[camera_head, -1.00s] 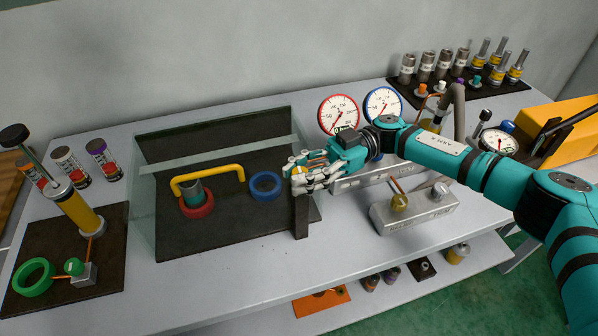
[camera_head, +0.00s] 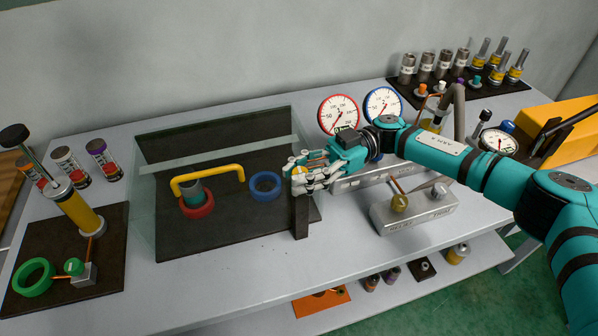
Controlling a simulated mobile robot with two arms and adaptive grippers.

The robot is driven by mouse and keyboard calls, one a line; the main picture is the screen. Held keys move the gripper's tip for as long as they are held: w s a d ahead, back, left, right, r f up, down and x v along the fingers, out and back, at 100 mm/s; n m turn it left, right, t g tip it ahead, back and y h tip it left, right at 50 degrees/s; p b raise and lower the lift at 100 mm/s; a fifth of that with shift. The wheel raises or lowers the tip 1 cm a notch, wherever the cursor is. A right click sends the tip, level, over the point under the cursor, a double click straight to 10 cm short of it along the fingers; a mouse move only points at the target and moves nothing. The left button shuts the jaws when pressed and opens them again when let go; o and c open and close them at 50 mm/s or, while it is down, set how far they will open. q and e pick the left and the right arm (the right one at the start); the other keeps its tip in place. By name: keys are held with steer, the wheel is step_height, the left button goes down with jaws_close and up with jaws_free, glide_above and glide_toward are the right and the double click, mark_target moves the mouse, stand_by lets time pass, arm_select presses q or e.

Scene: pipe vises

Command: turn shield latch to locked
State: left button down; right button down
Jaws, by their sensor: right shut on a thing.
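A clear shield (camera_head: 145,200) with a yellow handle (camera_head: 208,176) stands over a dark mat on the bench. A dark upright post (camera_head: 300,217) stands at the mat's right front corner. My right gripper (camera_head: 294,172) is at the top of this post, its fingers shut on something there. The fingers hide what they hold, and I cannot make out the shield latch or its position. My left gripper is not in view.
Inside the shield area are a red ring (camera_head: 199,210) and a blue ring (camera_head: 266,194). Two gauges (camera_head: 339,114) stand behind my right gripper. A grey valve block (camera_head: 415,215) lies to its right. The bench front left of the post is clear.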

steer(key=shift+w+r, duration=0.2)
steer(key=shift+r, duration=0.1)
stand_by(0.4)
steer(key=c, duration=1.4)
jaws_free()
steer(key=o, duration=0.4)
steer(key=shift+s+f, duration=0.1)
steer(key=shift+f, duration=0.1)
steer(key=v, duration=1.2)
steer(key=shift+d, duration=0.15)
